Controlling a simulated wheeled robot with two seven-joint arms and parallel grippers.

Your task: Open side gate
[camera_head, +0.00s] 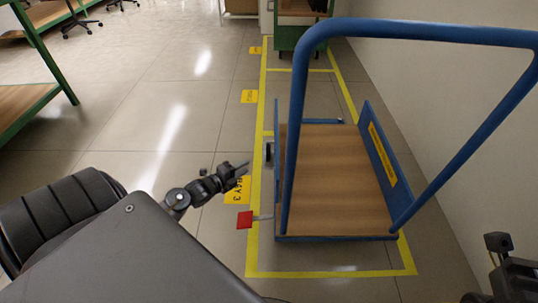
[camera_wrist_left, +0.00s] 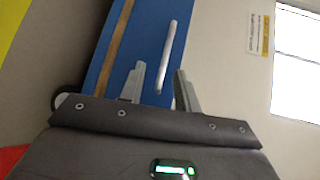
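A blue cart with a wooden deck (camera_head: 340,175) stands at the right in the head view. Its left side gate (camera_head: 277,150) is upright and seen nearly edge-on. The gate's blue face (camera_wrist_left: 135,40) fills the upper middle of the left wrist view, with a pale bar handle (camera_wrist_left: 168,55) on it. My left gripper (camera_head: 245,168) is just left of the gate, fingers pointing at it. In the wrist view its fingers (camera_wrist_left: 160,70) are open, with the bar showing between them; contact cannot be told. My right gripper (camera_head: 512,275) is partly in view at the lower right, its fingers unclear.
A red pad (camera_head: 245,220) on a short rod sticks out from the cart's near left corner. A tall blue push handle (camera_head: 298,110) rises over the cart. A wall stands close on the right. A green bench (camera_head: 45,60) is far left.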

